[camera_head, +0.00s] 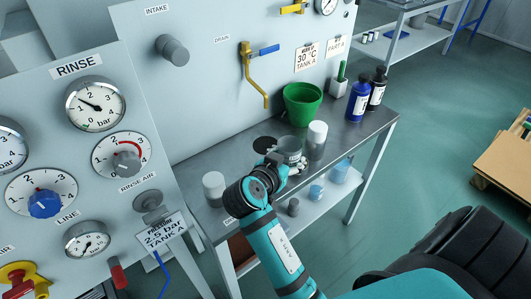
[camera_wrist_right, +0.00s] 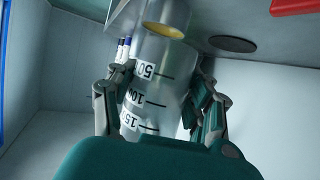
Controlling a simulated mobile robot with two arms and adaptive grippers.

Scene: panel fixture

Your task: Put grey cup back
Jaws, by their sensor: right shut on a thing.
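The grey cup (camera_head: 290,149) is a grey, see-through beaker with dark graduation marks, at the steel shelf by the panel. In the right wrist view the cup (camera_wrist_right: 155,95) stands between the fingers, its marks upside down. My right gripper (camera_head: 283,165) is shut on the cup; its fingers (camera_wrist_right: 160,98) press from both sides in the wrist view. A dark round spot (camera_head: 264,144) lies on the shelf just left of the cup; it also shows in the wrist view (camera_wrist_right: 233,44). I cannot tell whether the cup's base touches the shelf. My left gripper is not in view.
A white cylinder (camera_head: 316,140) stands close right of the cup, with a green bucket (camera_head: 302,103) behind. Another white-topped cylinder (camera_head: 214,188) stands to the left. Blue (camera_head: 358,98) and black (camera_head: 377,90) bottles stand at the right end.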

